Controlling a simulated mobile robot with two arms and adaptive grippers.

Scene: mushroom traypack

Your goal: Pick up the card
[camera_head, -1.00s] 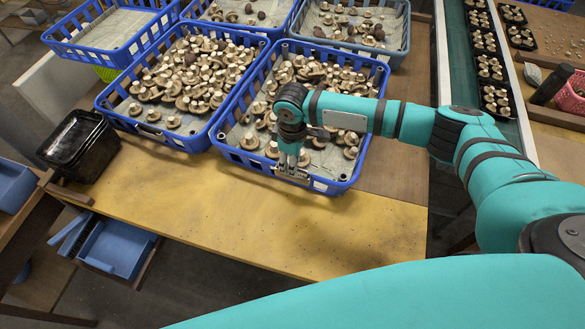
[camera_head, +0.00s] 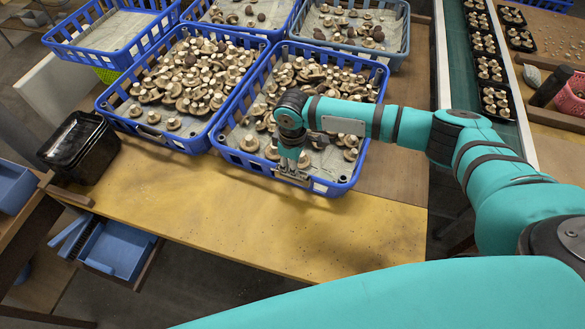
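My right gripper (camera_head: 292,177) points down at the near rim of the right front blue crate (camera_head: 345,184), which holds mushrooms. Its fingers are small and overlap the rim, so I cannot tell whether they are open or shut, or touching anything. A small white patch, possibly the card (camera_head: 320,187), shows on the near wall of this crate, just right of the fingers. I cannot make out clearly whether it is a card or a label. My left gripper is not in view.
Another blue crate of mushrooms (camera_head: 186,143) stands to the left, with more crates behind. Stacked black trays (camera_head: 80,150) sit at the table's left end. The yellow table front (camera_head: 235,220) is clear. A green conveyor (camera_head: 458,60) with black punnets runs at the right.

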